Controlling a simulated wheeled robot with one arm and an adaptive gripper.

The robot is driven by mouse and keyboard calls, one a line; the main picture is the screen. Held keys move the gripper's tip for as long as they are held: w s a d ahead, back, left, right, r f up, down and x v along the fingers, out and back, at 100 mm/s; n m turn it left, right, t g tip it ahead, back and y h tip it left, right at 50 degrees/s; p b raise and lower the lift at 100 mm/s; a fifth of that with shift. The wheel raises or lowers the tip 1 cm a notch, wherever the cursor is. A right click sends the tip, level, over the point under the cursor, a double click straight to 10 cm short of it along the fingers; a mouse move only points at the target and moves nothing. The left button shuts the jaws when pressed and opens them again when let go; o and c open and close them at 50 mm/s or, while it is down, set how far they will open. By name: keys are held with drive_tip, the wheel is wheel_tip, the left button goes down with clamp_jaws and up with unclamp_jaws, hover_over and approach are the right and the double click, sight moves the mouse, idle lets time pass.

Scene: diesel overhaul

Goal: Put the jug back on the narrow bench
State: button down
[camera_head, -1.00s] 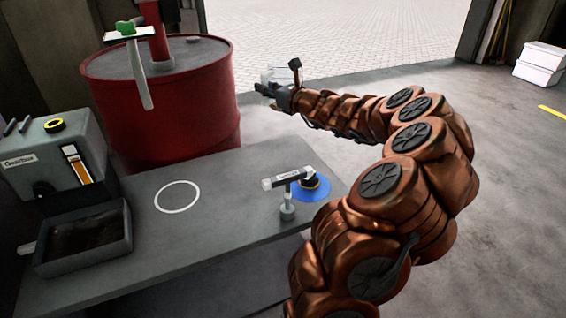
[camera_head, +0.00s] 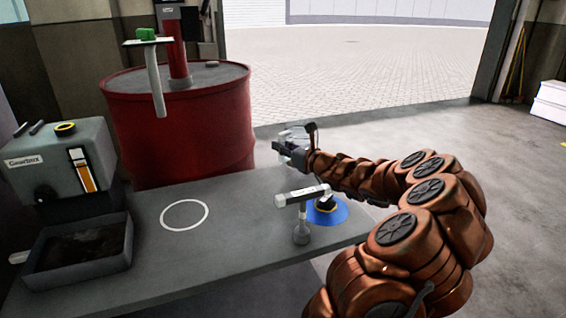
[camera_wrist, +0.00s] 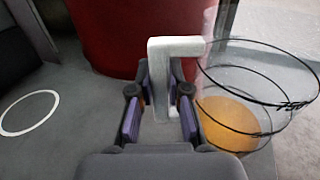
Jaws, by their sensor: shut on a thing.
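The jug (camera_wrist: 232,118) is clear, with dark printed lines, a pale handle (camera_wrist: 175,47) and amber liquid low inside. In the wrist view it hangs to the right of my gripper (camera_wrist: 160,103), whose fingers are shut on the handle. In the head view my gripper (camera_head: 286,150) is beyond the narrow bench's far right edge; the jug (camera_head: 293,134) is small and partly hidden there. The narrow bench (camera_head: 150,253) is a grey slab with a white ring (camera_head: 185,214) painted on it, empty inside. The ring also shows at left in the wrist view (camera_wrist: 28,112).
A red drum (camera_head: 180,135) stands behind the bench. A gearbox (camera_head: 65,165) and a dark tray (camera_head: 80,250) occupy the bench's left. A T-handled tool (camera_head: 301,232) and a blue disc with a dark, yellow-topped object (camera_head: 326,212) are at right. Bench space around the ring is clear.

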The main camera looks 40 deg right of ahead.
sight(283, 158)
drive_tip(key=shift+f+b, duration=0.35)
drive_tip(key=shift+f, duration=1.75)
drive_tip(key=c, duration=1.1)
unclamp_jaws()
drive_tip(key=shift+c, duration=0.2)
drive_tip(key=shift+s+d+p, duration=0.2)
drive_tip(key=shift+s, duration=2.8)
drive_tip(key=shift+s+d+p, duration=0.15)
drive_tip(key=shift+s+p, duration=0.05)
drive_tip(key=shift+s, duration=2.8)
drive_tip(key=shift+r, duration=0.2)
